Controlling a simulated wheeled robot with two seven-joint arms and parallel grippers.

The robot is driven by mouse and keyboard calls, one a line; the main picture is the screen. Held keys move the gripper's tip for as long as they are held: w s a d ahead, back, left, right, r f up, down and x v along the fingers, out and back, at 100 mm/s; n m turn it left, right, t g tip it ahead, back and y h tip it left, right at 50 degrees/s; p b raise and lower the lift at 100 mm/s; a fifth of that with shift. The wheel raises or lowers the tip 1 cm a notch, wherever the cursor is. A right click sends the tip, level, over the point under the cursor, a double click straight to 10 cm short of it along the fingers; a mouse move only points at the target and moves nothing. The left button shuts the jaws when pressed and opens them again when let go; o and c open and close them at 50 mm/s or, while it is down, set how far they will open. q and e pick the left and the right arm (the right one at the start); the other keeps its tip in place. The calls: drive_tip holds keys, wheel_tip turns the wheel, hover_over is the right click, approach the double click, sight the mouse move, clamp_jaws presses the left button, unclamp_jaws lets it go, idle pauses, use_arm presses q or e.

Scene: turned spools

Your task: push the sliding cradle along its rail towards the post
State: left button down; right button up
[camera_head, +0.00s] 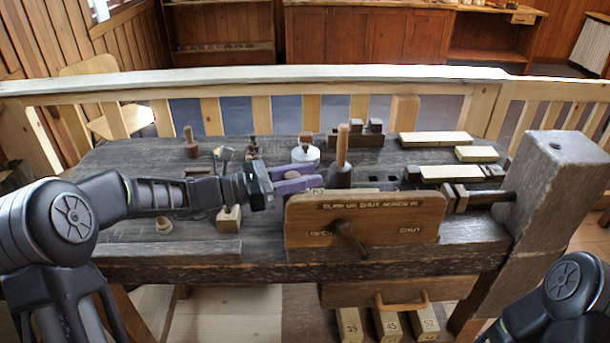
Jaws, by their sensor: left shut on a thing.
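My left gripper (296,182), with purple fingers, reaches in from the left over the middle of the bench. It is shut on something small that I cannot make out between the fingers. The fingertips are just left of a dark conical base with an upright wooden handle (343,143); I cannot tell whether they touch. A thick grey post (553,195) stands at the bench's right end. A dark bar (490,198) runs from light-and-dark blocks (455,198) towards the post. I cannot tell for sure which part is the sliding cradle or its rail. My right gripper is out of view.
A wooden board (410,212) with a lever (346,236) stands at the bench's front and hides what is behind it. Pale wooden bars (436,139) lie at the back right. Spools and small parts (191,146) stand at the back left.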

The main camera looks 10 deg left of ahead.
use_arm(q)
drive_tip(key=shift+d, duration=0.1)
drive_tip(key=w+d+b, duration=0.1)
drive_tip(key=d, duration=0.4)
drive_tip(key=w+d+b, duration=0.1)
drive_tip(key=d, duration=0.4)
drive_tip(key=w+d, duration=0.1)
drive_tip(key=d, duration=0.4)
drive_tip(key=shift+w+b, duration=0.4)
drive_tip(key=c, duration=1.1)
unclamp_jaws()
drive_tip(key=shift+o, duration=0.2)
drive_tip(key=v, duration=0.7)
drive_tip(key=shift+s+a+b, duration=0.2)
drive_tip(key=shift+a+b, duration=0.15)
